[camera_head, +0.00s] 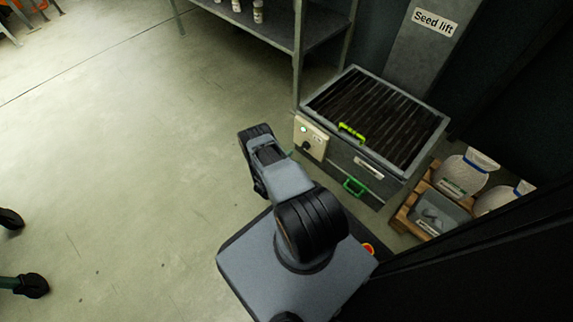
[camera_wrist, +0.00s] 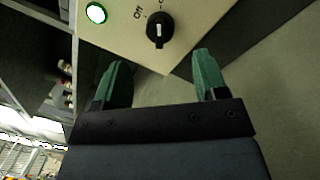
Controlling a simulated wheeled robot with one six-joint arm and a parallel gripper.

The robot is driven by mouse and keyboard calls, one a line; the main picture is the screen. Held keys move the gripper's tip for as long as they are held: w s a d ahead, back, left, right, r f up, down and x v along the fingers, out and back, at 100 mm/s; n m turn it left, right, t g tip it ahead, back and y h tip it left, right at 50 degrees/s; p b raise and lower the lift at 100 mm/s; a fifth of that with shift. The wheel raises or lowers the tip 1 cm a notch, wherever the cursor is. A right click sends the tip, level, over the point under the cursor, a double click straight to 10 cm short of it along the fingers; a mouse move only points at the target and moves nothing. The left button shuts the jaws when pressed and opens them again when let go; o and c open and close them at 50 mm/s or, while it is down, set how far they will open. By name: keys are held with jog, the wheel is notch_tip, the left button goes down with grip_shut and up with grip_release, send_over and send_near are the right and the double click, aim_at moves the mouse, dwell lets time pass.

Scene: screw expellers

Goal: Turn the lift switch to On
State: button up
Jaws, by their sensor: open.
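The lift switch is a black rotary knob (camera_wrist: 159,28) with a white mark, on a beige control box (camera_wrist: 195,20). "Off" is printed at its upper left; another label above it is cut off by the frame edge. I cannot tell surely which label the knob points to. A lit green lamp (camera_wrist: 96,13) sits left of it. My gripper (camera_wrist: 160,62) has green fingers, open and empty, spread below the knob and apart from it. In the head view the control box (camera_head: 318,139) is on the hopper's left corner; my arm mostly hides my fingers.
The grated hopper (camera_head: 405,107), with green handles, stands under the "Seed lift" sign (camera_head: 434,22). A pallet (camera_head: 404,217) with sacks and a grey bin is to its right. A metal shelf (camera_head: 275,27) stands behind.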

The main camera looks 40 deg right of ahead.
jog(key=shift+s+a+f+p, duration=0.1)
jog(key=shift+s+a+p, duration=0.1)
jog(key=shift+a, duration=1)
jog(key=shift+s+a+f+p, duration=0.1)
jog(key=shift+a+p, duration=0.1)
jog(key=shift+a, duration=0.95)
jog(key=w+a+r+m+g+y+p, duration=0.1)
jog(key=w+r+m+g+y+p, duration=0.35)
jog(key=r, duration=1.05)
jog(key=s+a+r+m+g+p, duration=0.1)
jog(key=r+p, duration=0.6)
jog(key=r, duration=0.8)
jog(key=w+a+r+m+g+y+p, duration=0.1)
jog(key=w+r+m+g+y+p, duration=0.35)
jog(key=r, duration=1.05)
jog(key=s+a+r+t+y+p, duration=0.3)
jog(key=s+a+r+p, duration=0.2)
jog(key=r, duration=0.9)
jog(key=s+a+r+t+y+p, duration=0.3)
jog(key=a+r+p, duration=0.4)
jog(key=r+p, duration=0.3)
jog(key=s+a+r+t+y+p, duration=0.3)
jog(key=s+a+r+t+p, duration=0.2)
jog(key=r, duration=1.2)
jog(key=s+a+p, duration=0.1)
jog(key=p, duration=0.2)
jog(key=shift+s+a+r+n+y, duration=0.15)
jog(key=shift+s+r+n+y, duration=0.15)
jog(key=shift+s+r, duration=0.1)
